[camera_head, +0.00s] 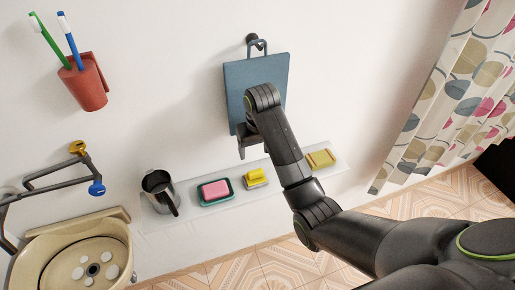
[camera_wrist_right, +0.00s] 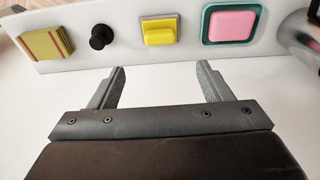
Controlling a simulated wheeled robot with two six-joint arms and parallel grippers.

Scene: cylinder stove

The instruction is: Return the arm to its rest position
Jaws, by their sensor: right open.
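My right arm (camera_head: 345,230) comes in from the lower right and reaches up to the wall. Its gripper (camera_head: 246,148) is in front of the lower part of a blue board (camera_head: 240,85) that hangs from a wall hook. In the right wrist view the two fingers of this gripper (camera_wrist_right: 162,72) are spread apart with only white surface between them. It holds nothing. The shelf (camera_wrist_right: 185,52) lies beyond the fingertips. My left arm and gripper are not in view.
The shelf (camera_head: 222,218) bears a metal jug (camera_head: 158,190), a pink soap in a teal dish (camera_head: 215,191), a yellow block (camera_head: 256,177) and a striped sponge (camera_head: 320,159). A black knob (camera_wrist_right: 101,37) shows there too. A red cup (camera_head: 84,85), basin (camera_head: 72,255) and curtain (camera_head: 455,90) flank it.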

